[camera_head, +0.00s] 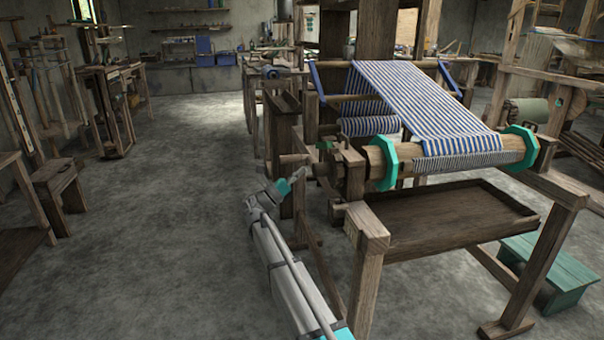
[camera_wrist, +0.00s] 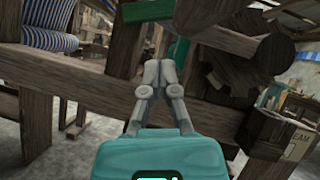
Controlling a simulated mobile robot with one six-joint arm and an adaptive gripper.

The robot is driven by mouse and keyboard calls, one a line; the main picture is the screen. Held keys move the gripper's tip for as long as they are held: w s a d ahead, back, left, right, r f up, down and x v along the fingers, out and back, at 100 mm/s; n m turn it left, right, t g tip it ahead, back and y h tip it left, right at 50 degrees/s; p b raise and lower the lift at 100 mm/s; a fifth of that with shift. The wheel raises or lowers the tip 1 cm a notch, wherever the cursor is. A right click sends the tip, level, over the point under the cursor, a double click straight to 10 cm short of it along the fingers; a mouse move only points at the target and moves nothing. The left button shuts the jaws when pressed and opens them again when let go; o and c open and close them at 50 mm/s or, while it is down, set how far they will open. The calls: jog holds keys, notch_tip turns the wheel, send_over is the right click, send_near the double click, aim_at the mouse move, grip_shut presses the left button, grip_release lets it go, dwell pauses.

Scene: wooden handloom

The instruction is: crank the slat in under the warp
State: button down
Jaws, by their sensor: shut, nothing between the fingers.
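The striped blue-and-white warp (camera_head: 425,95) runs down over a wooden beam (camera_head: 402,158) with teal octagonal end flanges (camera_head: 383,163). Part of the striped cloth also shows at the upper left of the wrist view (camera_wrist: 45,24). A short wooden peg (camera_head: 293,159) sticks out at the loom's left side; I cannot tell whether it is the crank. I cannot make out a slat.
A wooden tray (camera_head: 450,225) lies under the beam, between the loom's legs (camera_head: 368,260). A teal bench (camera_head: 550,262) stands at the right. A labelled box (camera_wrist: 285,137) is at the right of the wrist view.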

jog(key=a+f+b, duration=0.6)
jog(key=a, duration=0.2)
jog(key=shift+a+f, duration=0.35)
jog(key=shift+a, duration=0.05)
